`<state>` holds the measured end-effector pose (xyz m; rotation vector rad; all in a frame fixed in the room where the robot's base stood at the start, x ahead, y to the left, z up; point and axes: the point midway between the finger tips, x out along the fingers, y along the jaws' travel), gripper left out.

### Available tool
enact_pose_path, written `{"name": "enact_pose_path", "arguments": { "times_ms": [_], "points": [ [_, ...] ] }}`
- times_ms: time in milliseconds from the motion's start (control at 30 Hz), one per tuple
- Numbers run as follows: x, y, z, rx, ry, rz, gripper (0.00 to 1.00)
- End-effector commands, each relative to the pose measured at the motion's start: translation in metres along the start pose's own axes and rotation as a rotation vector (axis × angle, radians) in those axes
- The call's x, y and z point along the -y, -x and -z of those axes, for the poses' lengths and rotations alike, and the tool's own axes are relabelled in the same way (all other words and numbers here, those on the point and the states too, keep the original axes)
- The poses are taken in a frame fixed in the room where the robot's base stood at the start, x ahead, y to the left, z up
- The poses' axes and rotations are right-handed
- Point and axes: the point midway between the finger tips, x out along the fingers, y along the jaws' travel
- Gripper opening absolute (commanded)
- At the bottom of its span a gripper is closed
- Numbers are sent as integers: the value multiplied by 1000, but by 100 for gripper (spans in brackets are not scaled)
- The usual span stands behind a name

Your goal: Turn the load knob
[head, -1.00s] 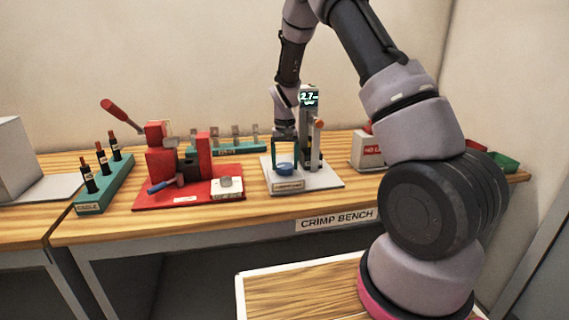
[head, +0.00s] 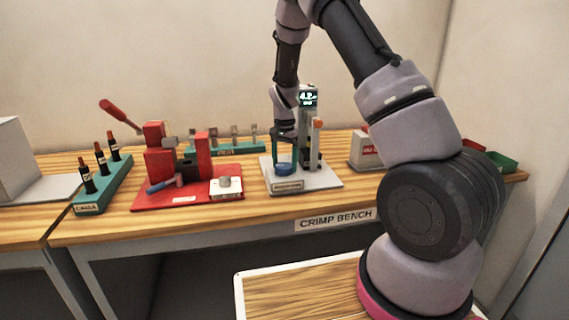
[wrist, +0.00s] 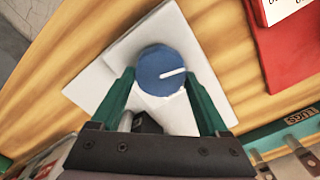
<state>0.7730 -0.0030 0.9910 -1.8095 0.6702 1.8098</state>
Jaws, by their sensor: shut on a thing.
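The load knob is a round blue knob (head: 284,169) low on the front of the grey base plate (head: 316,183) of a tester. In the wrist view the knob (wrist: 162,70) shows a white pointer line aimed to the right and slightly up. My gripper (head: 285,160) comes down from above, its green fingers on either side of the knob. In the wrist view my gripper (wrist: 159,76) is shut on the knob. The tester's display (head: 308,98) reads about 4.2; its smaller text is too small to read.
A red crimping tool on a red plate (head: 150,200) stands left of the tester. A teal stand (head: 100,195) with several dark bottle-like parts is farther left. A teal rack (head: 235,148) stands behind. A white and red box (head: 362,152) and a green bin (head: 503,162) are right.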

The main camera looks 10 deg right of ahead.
Motion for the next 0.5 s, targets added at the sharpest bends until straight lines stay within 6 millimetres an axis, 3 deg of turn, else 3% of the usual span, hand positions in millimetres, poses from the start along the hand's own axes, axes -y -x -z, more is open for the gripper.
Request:
{"name": "enact_pose_path", "arguments": {
  "times_ms": [333, 367, 400, 500],
  "points": [
    [0, 1, 0, -1, -2, 1, 22],
    [0, 1, 0, -1, -2, 1, 82],
    [0, 1, 0, -1, -2, 1, 97],
    [0, 0, 0, -1, -2, 1, 100]
  ]
}}
